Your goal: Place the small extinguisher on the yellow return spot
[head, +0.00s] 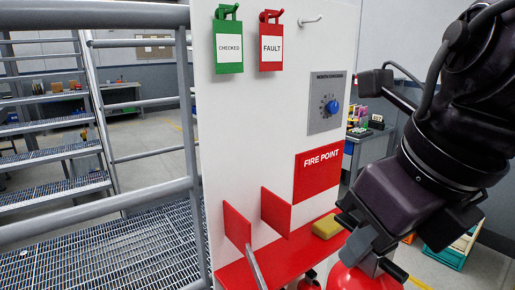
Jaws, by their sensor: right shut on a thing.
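My right gripper (371,243) comes in from the right and is shut on the top of a red extinguisher (364,279). The gripper hides the extinguisher's head, and the picture's bottom edge cuts off its body. A second red extinguisher (310,284) shows only in part, below the red shelf, to the left of the held one. I cannot make out a flat yellow return spot. My left gripper is not in view.
A white panel (265,120) carries a green CHECKED tag (229,46), a red FAULT tag (271,46), a blue knob (332,106) and a FIRE POINT sign (320,172). A yellow block (327,227) lies on the red shelf (283,256), near two upright red plates. Grey railings stand left.

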